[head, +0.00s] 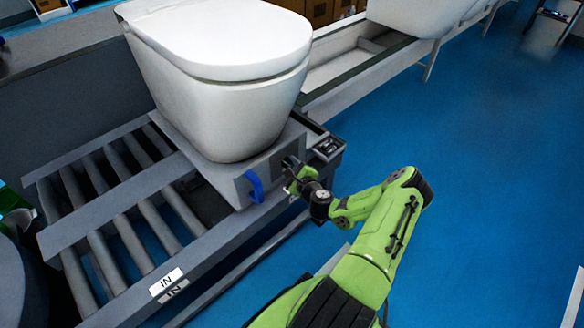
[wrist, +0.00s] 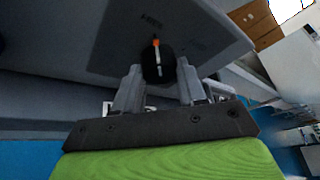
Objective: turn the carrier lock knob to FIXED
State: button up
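The carrier lock knob (wrist: 158,66) is round and black, with an orange mark at its upper rim in the wrist view. It sits on a dark panel of the grey carrier (head: 224,183). The mark points up, a little left of straight; faint lettering above the knob is too small to read. My gripper (wrist: 159,72) has one finger on each side of the knob, very close to it. I cannot tell whether both fingers press on it. In the head view my gripper (head: 293,174) is at the carrier's right front face and hides the knob.
A white toilet (head: 220,75) stands on the carrier. A blue handle (head: 254,187) is just left of my gripper. A small dark box (head: 327,148) is close on the right. Rollers (head: 125,232) lie left, with an IN label (head: 166,282). Blue floor is clear to the right.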

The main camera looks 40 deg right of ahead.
jog(key=c, duration=0.4)
jog(key=shift+c, duration=0.2)
jog(key=shift+r+p, duration=0.1)
jog(key=shift+p, duration=0.25)
jog(key=m+y+p, duration=0.1)
jog(key=p, duration=0.2)
jog(key=shift+r+m, duration=0.2)
jog(key=shift+m, duration=0.2)
jog(key=m+y+p, duration=0.2)
jog(key=p, duration=0.1)
jog(key=shift+d+g, duration=0.1)
jog(key=shift+g, duration=0.3)
jog(key=m+y, duration=0.2)
jog(key=m, duration=0.1)
jog(key=shift+d+f, duration=0.1)
jog(key=shift+f, duration=0.1)
jog(key=m+y+b, duration=0.1)
jog(key=m+y, duration=0.1)
jog(key=m, duration=0.1)
jog(key=shift+d+y, duration=0.1)
jog(key=shift+y, duration=0.3)
jog(key=shift+m, duration=0.4)
